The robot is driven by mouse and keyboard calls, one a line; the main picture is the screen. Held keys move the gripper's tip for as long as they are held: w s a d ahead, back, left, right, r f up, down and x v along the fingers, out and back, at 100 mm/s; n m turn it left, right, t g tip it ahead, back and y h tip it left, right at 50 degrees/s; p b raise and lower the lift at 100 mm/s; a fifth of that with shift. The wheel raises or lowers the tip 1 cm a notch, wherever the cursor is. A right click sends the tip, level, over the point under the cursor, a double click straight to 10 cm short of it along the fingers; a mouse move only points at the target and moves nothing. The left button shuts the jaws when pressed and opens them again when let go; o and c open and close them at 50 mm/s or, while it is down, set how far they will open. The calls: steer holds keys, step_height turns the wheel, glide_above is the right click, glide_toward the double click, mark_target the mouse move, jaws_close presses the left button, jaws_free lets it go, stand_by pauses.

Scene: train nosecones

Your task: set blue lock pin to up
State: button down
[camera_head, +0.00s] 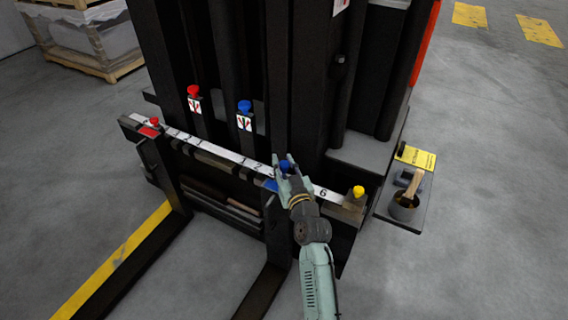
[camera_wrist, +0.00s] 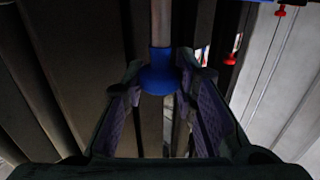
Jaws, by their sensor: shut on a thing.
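The blue lock pin (camera_head: 285,167) has a round blue knob and sits at the numbered rail on the front of the forklift, by a blue plate (camera_head: 271,185). In the wrist view the blue knob (camera_wrist: 158,78) is between my two fingers, with a stretch of bare metal shaft (camera_wrist: 161,22) showing beyond it. My gripper (camera_head: 284,165) is shut on the knob. The fingers hide part of the pin in the head view, so I cannot tell there how far it stands out.
Another blue knob (camera_head: 244,106) and a red knob (camera_head: 194,91) stand above labels on the mast. A red pin (camera_head: 154,122) and a yellow knob (camera_head: 358,191) are at the rail's ends. A side shelf (camera_head: 418,214) holds a dark cup (camera_head: 403,207). Two forks extend toward me.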

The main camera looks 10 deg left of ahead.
steer(key=shift+r, duration=0.3)
steer(key=c, duration=1.3)
jaws_free()
steer(key=shift+f, duration=0.1)
steer(key=shift+s+d, duration=0.35)
steer(key=shift+s, duration=0.1)
steer(key=v, duration=0.6)
steer(key=shift+s, duration=0.25)
